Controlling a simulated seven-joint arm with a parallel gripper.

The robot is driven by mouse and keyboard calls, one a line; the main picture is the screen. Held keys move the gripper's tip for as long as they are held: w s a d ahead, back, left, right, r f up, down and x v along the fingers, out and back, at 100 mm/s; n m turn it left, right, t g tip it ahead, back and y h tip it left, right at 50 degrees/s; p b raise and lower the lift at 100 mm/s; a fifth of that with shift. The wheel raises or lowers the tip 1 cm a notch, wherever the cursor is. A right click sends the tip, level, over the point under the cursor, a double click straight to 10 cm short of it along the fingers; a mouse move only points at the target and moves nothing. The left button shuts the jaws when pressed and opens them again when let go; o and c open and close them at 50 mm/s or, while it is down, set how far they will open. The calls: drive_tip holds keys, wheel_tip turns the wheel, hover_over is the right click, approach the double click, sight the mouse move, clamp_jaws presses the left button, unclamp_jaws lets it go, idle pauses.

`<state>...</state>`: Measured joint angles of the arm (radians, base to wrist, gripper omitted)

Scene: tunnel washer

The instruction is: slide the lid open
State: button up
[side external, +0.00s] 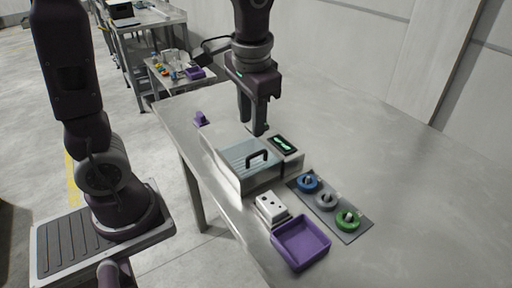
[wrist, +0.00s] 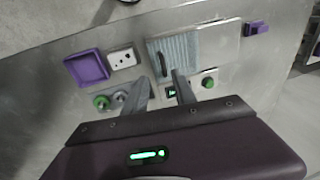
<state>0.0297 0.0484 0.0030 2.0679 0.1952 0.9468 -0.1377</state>
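The washer is a low metal box with a ribbed grey-blue lid (side external: 240,158) on its top, near the table's left edge. A black bar handle (side external: 258,154) stands on the lid. The lid (wrist: 180,50) and handle (wrist: 163,65) also show in the wrist view, beyond the fingertips. My gripper (side external: 258,132) points down above the far side of the box, behind the handle in the side view, apart from it. In the wrist view my gripper (wrist: 159,78) has its fingers spread with nothing between them. I cannot tell whether the lid is fully shut.
A green-lit display (side external: 285,144) sits beside the lid. A grey mat (side external: 360,229) holds blue, grey and green rings. A white block with holes (side external: 270,207) and a purple tray (side external: 301,241) stand in front. A small purple block (side external: 200,118) lies behind. The table's right side is clear.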

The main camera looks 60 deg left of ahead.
sight(256, 153)
drive_tip(key=shift+g, duration=0.5)
drive_tip(key=w+f, duration=0.1)
drive_tip(key=f, duration=0.2)
drive_tip(key=w+a+f, duration=0.1)
drive_tip(key=f, duration=0.3)
drive_tip(key=a+f, duration=0.1)
drive_tip(key=f, duration=0.2)
drive_tip(key=shift+w+f, duration=0.15)
drive_tip(key=shift+w, duration=0.25)
clamp_jaws()
